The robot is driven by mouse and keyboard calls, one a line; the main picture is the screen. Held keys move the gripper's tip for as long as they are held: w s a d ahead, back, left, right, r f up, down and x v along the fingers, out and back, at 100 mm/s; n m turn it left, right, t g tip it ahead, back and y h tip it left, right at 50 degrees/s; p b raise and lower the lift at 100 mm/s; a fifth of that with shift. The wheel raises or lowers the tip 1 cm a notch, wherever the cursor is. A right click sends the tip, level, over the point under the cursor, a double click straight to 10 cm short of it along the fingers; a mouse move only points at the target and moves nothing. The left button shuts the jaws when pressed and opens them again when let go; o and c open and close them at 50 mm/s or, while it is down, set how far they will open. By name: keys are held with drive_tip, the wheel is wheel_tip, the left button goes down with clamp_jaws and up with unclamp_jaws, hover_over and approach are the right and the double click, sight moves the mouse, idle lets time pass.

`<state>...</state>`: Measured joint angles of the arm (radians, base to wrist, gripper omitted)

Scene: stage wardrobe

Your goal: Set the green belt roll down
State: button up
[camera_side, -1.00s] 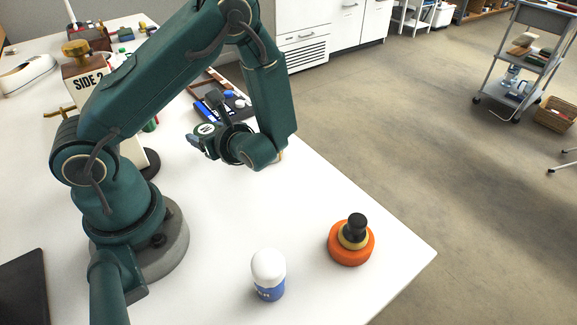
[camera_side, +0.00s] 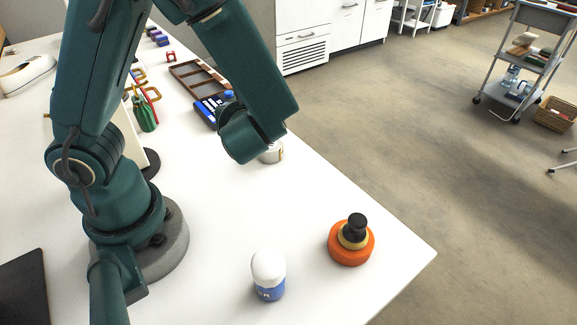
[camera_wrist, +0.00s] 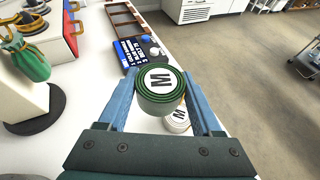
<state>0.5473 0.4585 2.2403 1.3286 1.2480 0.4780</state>
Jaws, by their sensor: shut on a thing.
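The green belt roll (camera_wrist: 160,92) is a coiled green disc with a white top marked "M". My gripper (camera_wrist: 159,88) is shut on it in the wrist view, with a blue finger on each side. The roll is upright, and white tabletop shows below and around it. A white roll (camera_wrist: 177,120), also marked "M", stands on the table partly behind it; a white round thing, probably the same one, shows in the side view (camera_side: 272,153). In the side view my arm hides the gripper and the green roll.
A green pouch (camera_wrist: 31,63) stands left. An orange disc with a black knob (camera_side: 350,252) and a white-and-blue bottle (camera_side: 268,278) stand near the front. The table's right edge is close.

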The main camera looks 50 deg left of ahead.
drive_tip(key=shift+w+d+m+t+h, duration=0.2)
drive_tip(key=shift+d+t, duration=0.1)
drive_tip(key=shift+d, duration=0.2)
drive_tip(key=shift+w+d+m+t+h, duration=0.1)
drive_tip(key=shift+d+m+t, duration=0.15)
drive_tip(key=shift+d, duration=0.25)
hover_over(305, 189)
wheel_tip(305, 189, down, 7)
drive_tip(key=shift+a+r, duration=0.1)
drive_tip(key=shift+r, duration=0.05)
drive_tip(key=shift+f, duration=2.05)
drive_tip(key=shift+f, duration=0.15)
drive_tip(key=o, duration=1.4)
drive_tip(key=shift+o, duration=0.2)
